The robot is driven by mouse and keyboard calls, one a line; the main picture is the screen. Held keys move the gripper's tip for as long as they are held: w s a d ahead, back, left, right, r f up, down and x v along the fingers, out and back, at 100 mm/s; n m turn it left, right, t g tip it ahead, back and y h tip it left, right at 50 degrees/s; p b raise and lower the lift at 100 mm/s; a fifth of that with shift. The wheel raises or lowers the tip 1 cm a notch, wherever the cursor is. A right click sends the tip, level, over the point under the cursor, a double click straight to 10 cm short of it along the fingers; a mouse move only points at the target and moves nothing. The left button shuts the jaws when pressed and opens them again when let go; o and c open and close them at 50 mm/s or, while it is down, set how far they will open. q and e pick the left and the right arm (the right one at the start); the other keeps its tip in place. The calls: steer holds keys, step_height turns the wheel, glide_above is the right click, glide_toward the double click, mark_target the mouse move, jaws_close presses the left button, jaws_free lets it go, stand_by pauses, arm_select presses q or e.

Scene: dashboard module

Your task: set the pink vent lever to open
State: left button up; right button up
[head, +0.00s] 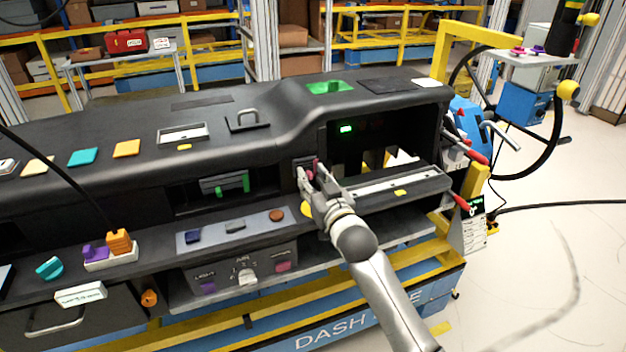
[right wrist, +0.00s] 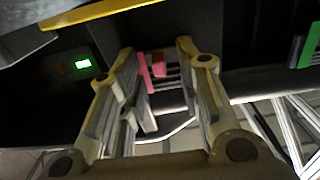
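The pink vent lever (head: 313,165) sits in a small dark vent recess in the dashboard, just left of the open bay. It shows larger in the right wrist view (right wrist: 158,66), in front of dark slats. My right gripper (head: 313,178) is at the vent, its fingers partly hiding the lever. In the right wrist view the fingers (right wrist: 158,75) are apart, with the lever between their tips; a gap shows on the lever's right side. Contact on its left side cannot be told. My left gripper is not in view.
An open bay with a green display (head: 346,129) lies right of the vent, with a pulled-out drawer (head: 390,185) beside my right arm. A slot with a green lever (head: 232,188) is to the left. A button panel (head: 236,228) and knob panel (head: 245,275) sit below.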

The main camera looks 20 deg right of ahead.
steer(key=s, duration=1.2)
steer(key=shift+d, duration=0.25)
